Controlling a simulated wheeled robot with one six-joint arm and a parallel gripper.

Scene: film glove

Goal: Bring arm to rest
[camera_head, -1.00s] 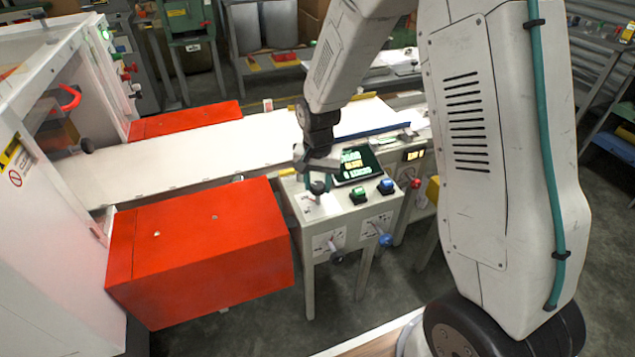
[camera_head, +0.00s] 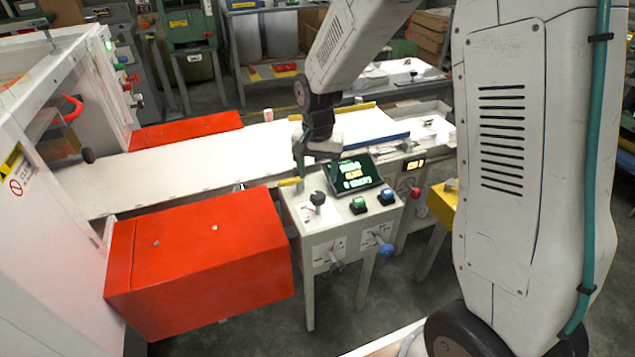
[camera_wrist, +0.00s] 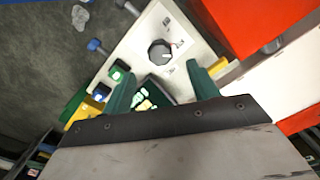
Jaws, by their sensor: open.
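My gripper (camera_head: 301,168) hangs at the end of my arm, above the back left of a control console (camera_head: 312,234). Its two green fingers stand apart in the wrist view (camera_wrist: 163,85), with nothing between them. The console top bears a dark knob (camera_head: 317,198), a lit screen (camera_head: 352,173), a green button (camera_head: 358,204) and a blue button (camera_head: 386,196). In the wrist view the knob (camera_wrist: 159,50) lies beyond the fingertips, apart from them.
Two red boxes (camera_head: 200,262) (camera_head: 185,131) flank a long white bed (camera_head: 195,160) left of the console. A white machine frame (camera_head: 40,240) stands at far left. A yellow box (camera_head: 442,205) is right of the console. Levers (camera_head: 385,249) stick out of the console front.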

